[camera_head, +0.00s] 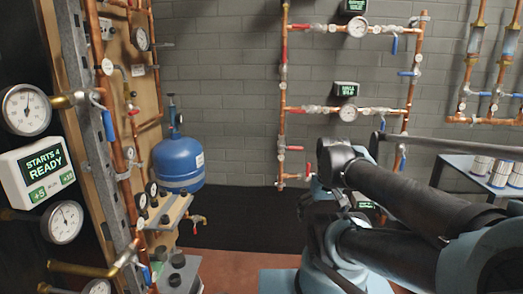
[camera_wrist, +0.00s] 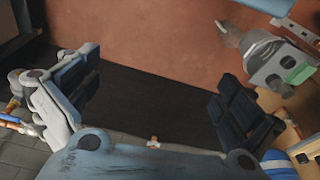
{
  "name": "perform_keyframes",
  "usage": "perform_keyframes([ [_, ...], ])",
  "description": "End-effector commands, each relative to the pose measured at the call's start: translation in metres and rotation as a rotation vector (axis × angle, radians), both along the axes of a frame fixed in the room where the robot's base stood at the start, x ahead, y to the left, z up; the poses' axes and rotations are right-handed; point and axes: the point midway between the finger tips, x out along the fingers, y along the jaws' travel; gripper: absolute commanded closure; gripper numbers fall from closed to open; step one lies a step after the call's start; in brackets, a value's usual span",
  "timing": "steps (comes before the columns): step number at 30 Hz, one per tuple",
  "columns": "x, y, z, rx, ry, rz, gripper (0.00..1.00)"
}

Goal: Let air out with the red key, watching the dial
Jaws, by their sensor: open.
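My gripper (camera_wrist: 155,88) is open and empty in the wrist view, its two dark-padded fingers wide apart over dark and reddish floor. In the head view my arm hides most of it. Several red handles show on the copper pipes, such as a red lever (camera_head: 295,148) on the back wall and a small red handle (camera_head: 133,111) on the left board. I cannot tell which is the red key. Round white dials include a large one (camera_head: 26,109) at far left, one below it (camera_head: 65,222), and one (camera_head: 348,113) on the back wall. Their readings are too small to tell.
A blue tank (camera_head: 179,163) stands by the left board. A white display box (camera_head: 41,170) reads "STARTS 4 READY". A table (camera_head: 455,183) with several cans (camera_head: 499,172) is at right. A grey fitting with a green patch (camera_wrist: 283,67) shows in the wrist view.

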Motion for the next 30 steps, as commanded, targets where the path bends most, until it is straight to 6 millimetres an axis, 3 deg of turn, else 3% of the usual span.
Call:
perform_keyframes([
  [2, 0.0003, 0.0001, 0.0002, 0.0, -0.001, 0.001, 0.0],
  [15, 0.0099, 0.0004, -0.0042, 0.0, 0.01, 0.002, 0.97],
  [30, 0.0091, 0.0004, -0.0041, 0.001, 0.01, 0.002, 1.0],
])
